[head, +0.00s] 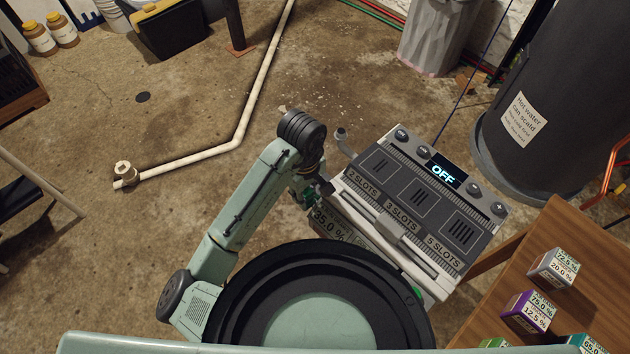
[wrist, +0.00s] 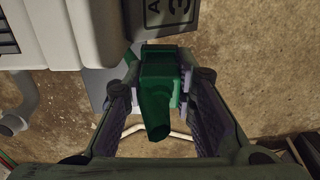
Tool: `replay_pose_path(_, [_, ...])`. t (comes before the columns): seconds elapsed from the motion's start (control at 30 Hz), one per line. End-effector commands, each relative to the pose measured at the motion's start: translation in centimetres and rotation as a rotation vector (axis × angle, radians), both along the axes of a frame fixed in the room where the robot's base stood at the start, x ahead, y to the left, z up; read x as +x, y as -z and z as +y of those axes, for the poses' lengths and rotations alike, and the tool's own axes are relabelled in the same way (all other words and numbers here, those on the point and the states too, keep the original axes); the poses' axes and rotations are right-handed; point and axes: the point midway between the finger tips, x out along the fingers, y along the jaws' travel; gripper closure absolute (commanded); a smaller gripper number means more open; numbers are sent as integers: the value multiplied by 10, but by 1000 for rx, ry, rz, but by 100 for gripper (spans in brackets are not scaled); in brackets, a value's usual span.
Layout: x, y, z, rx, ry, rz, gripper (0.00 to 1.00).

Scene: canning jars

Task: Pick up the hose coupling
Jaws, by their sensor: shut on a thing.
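The hose coupling (wrist: 158,88) is a dark green piece with a block-like body and a tapered, open spout pointing toward the wrist camera. My gripper (wrist: 160,75) is shut on it, with one finger on each side of the body. In the head view my gripper (head: 307,190) is beside the left side of the grey slotted machine, and only a little green shows there, mostly hidden by my arm. In the wrist view the coupling's far end is close to the machine's pale casing; I cannot tell whether they touch.
The grey machine (head: 430,190) has a display reading OFF and a curved pipe at its back left corner. A wooden table (head: 486,310) with several small labelled boxes stands at the right. A dark water heater (head: 565,100) is behind. White pipe (head: 190,158) lies on the concrete floor.

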Motion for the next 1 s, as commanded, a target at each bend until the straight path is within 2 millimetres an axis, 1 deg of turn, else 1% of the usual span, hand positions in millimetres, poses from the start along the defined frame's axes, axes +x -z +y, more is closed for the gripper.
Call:
replay_pose_path(0.03, [-9,1,7,1,-3,0,100])
replay_pose_path(0.2, [-35,-2,21,1,-2,0,100])
replay_pose_path(0.4, [-58,-4,34,1,-2,1,100])
replay_pose_path(0.5, [-66,-6,39,1,-2,1,100])
replay_pose_path(0.7, [-75,-7,43,-1,0,1,100])
replay_pose_path(1.0, [-77,-8,44,-1,1,1,100])
